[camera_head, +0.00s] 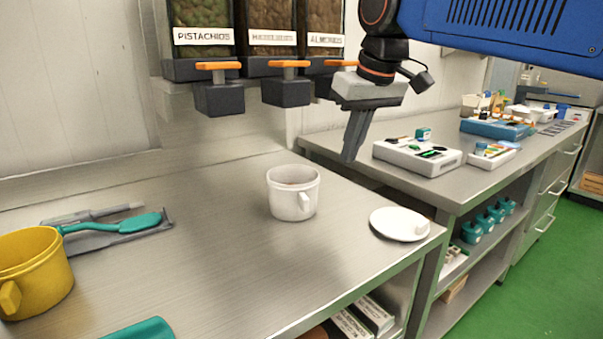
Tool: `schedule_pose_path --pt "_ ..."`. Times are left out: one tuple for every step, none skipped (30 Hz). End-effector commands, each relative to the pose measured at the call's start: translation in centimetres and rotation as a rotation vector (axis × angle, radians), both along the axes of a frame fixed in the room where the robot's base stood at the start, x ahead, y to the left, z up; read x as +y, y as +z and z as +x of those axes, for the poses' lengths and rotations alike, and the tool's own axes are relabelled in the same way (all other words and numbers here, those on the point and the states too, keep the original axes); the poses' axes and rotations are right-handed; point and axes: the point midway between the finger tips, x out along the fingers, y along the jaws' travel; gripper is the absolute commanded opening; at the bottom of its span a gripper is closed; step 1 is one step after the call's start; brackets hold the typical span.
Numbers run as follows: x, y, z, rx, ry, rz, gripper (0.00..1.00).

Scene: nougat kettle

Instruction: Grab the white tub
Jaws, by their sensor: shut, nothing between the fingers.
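The white tub (292,201) stands upright on the steel worktable, right of its middle. It has a handle on its right front side and something brownish inside. My gripper (350,155) hangs above and to the right of the tub, fingers pointing down and together. It is shut, empty and apart from the tub. A round white lid (400,224) with a small knob lies flat at the table's right end.
A yellow jug (35,273) and a teal spatula (118,224) on a grey tray are at the left. Nut dispensers (250,60) hang above the back edge. A second bench (480,165) with devices stands at the right. The table around the tub is clear.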

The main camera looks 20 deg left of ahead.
Motion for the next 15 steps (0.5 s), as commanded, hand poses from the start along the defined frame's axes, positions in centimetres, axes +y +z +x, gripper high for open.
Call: schedule_pose_path --pt "2.3 0.6 0.0 0.001 0.034 -0.002 0.00" --pt "3.3 0.9 0.0 0.003 0.048 -0.003 0.00" --pt "4.5 1.3 -0.1 0.003 0.066 -0.003 0.00" --pt "5.2 1.5 -0.1 0.004 0.077 -0.004 0.00" --pt "5.9 1.7 -0.2 0.005 0.087 -0.005 0.00" --pt "6.6 1.9 -0.3 0.006 0.098 -0.006 0.00" --pt "7.0 2.0 -0.4 0.006 0.104 -0.006 0.00" --pt "7.3 2.1 -0.4 0.006 0.108 -0.007 0.00" --pt "7.6 2.1 -0.4 0.007 0.114 -0.007 0.00" --pt "7.8 2.0 -0.4 0.007 0.116 -0.007 0.00" --pt "7.9 1.9 -0.4 0.008 0.117 -0.008 0.00" --pt "8.1 1.7 -0.4 0.008 0.118 -0.008 0.00" --pt "8.1 1.4 -0.3 0.008 0.118 -0.008 0.00" --pt "8.2 1.1 -0.2 0.008 0.118 -0.008 0.00" --pt "8.3 0.6 -0.1 0.008 0.117 -0.008 0.00"
